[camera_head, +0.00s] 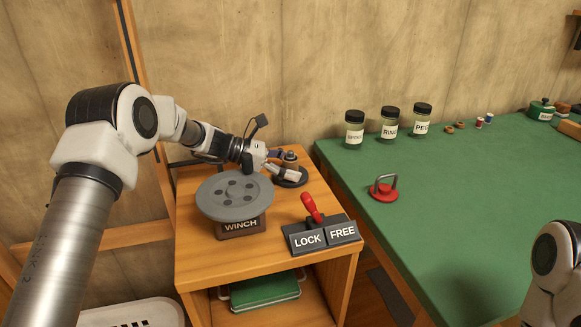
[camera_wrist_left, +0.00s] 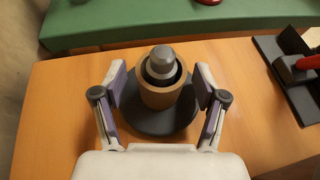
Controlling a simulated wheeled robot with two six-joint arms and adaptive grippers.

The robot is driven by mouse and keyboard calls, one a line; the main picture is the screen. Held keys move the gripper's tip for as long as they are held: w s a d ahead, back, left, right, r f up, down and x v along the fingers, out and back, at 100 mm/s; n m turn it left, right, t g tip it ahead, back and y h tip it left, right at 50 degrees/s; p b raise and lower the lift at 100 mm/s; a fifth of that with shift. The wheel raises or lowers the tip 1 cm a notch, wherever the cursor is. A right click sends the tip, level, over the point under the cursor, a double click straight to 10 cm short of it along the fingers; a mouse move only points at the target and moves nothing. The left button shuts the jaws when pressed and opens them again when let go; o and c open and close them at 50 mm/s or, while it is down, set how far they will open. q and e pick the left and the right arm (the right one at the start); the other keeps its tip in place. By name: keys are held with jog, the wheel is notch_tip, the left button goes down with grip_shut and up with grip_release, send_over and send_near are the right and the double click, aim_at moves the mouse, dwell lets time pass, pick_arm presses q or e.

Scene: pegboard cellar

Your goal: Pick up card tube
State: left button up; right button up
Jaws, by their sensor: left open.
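The brown card tube (camera_wrist_left: 160,97) stands upright around a grey post (camera_wrist_left: 161,60) on a dark round base (camera_wrist_left: 140,120), which is on the wooden stand. In the head view the tube (camera_head: 291,165) is small and partly covered by my gripper. My left gripper (camera_wrist_left: 160,82) is open, with one finger on each side of the tube; small gaps seem to show between the pads and the tube. In the head view the left gripper (camera_head: 284,165) reaches in from the left, behind the winch. My right gripper is out of view.
On the wooden stand (camera_head: 205,258) are a grey winch wheel (camera_head: 235,195) and a LOCK/FREE plate (camera_head: 323,236) with a red lever (camera_head: 311,207). A green table (camera_head: 440,200) to the right holds several jars and a red-based handle (camera_head: 383,190).

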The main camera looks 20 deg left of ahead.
pick_arm(q)
jog(key=c, duration=0.9)
